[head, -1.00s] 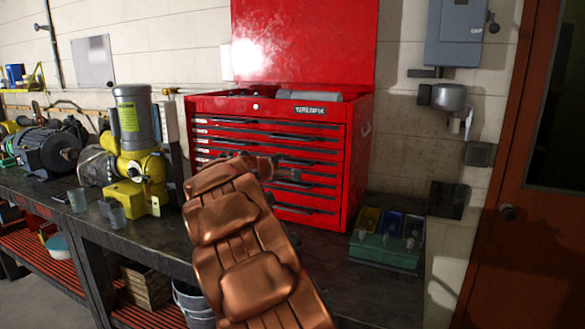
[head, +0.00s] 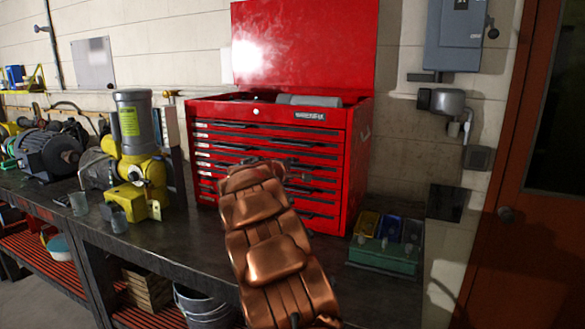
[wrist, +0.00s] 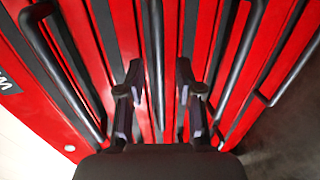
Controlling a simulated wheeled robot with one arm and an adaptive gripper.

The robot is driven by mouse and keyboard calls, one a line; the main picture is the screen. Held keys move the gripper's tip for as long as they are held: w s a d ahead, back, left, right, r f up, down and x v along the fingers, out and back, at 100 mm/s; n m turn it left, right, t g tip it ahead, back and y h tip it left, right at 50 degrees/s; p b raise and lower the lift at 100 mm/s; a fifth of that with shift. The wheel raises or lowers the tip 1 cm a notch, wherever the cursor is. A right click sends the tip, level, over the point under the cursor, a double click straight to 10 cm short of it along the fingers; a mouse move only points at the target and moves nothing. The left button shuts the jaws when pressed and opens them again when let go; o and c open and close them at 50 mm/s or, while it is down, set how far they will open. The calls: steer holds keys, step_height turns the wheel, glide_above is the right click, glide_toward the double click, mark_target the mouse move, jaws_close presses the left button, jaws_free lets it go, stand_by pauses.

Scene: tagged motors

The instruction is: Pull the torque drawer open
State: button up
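The red tool chest (head: 359,160) stands on the workbench with its lid up. Its front has a stack of shut drawers with dark bar handles. Small pale labels sit at the drawers' left ends, too small to read, so I cannot tell which is the torque drawer. My gripper (wrist: 159,82) is open in the wrist view, close to the drawer fronts. A dark drawer handle (wrist: 154,45) runs between its fingertips; contact cannot be told. Other handles lie to both sides. In the head view my copper arm hides the lower drawers and most of my gripper.
A yellow and grey machine (head: 137,150) stands left of the chest, with small glasses near it. A green bin tray (head: 383,256) sits to the right. The workbench (head: 180,248) front edge runs below. An orange door (head: 510,240) is at the far right.

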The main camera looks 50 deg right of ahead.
jaws_close()
stand_by(0.7)
